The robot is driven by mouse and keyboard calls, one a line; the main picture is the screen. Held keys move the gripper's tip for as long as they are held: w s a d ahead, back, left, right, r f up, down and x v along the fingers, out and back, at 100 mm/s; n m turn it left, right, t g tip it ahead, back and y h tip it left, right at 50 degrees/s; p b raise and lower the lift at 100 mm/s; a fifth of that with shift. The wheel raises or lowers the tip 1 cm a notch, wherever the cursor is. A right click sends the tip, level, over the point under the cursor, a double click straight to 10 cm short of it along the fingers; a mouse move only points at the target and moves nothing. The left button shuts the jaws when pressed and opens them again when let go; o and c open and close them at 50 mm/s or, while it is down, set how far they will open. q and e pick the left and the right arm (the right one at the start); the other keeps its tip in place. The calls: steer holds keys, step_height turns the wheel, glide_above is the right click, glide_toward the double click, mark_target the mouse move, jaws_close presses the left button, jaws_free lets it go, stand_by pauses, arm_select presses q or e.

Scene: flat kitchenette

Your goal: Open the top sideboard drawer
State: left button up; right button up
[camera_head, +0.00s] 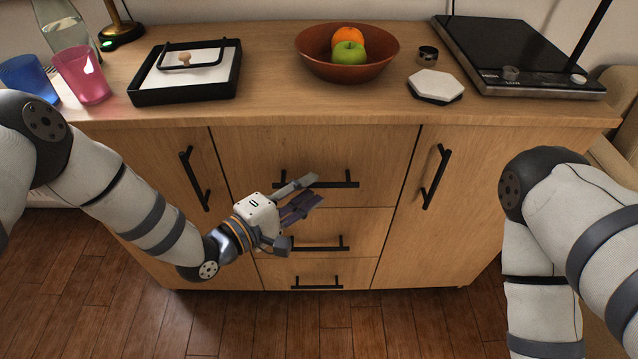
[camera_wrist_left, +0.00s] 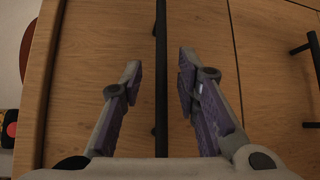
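The top sideboard drawer (camera_head: 375,150) is shut, its wooden front flush with the fronts around it. Its black bar handle (camera_head: 338,184) runs level across the front, partly hidden by my left gripper. My left gripper (camera_head: 312,190) is open at the left part of this handle, fingers pointing to the drawer front. In the left wrist view the handle (camera_wrist_left: 161,95) runs between the two spread fingers (camera_wrist_left: 160,68), with gaps on both sides. I cannot tell exactly how deep it sits between them. My right gripper is out of view; only my right arm shows.
Below are a middle drawer with a handle (camera_head: 325,248) and a bottom drawer (camera_head: 318,273). Doors with handles (camera_head: 435,177) flank them. On the top (camera_head: 270,75) stand a tray (camera_head: 185,95), fruit bowl (camera_head: 345,73), cups (camera_head: 82,75) and a hob (camera_head: 510,50).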

mark_target(317, 184)
arm_select(q)
steer(key=x, duration=0.3)
steer(key=shift+w+d+f, duration=0.1)
steer(key=shift+c, duration=0.3)
jaws_close()
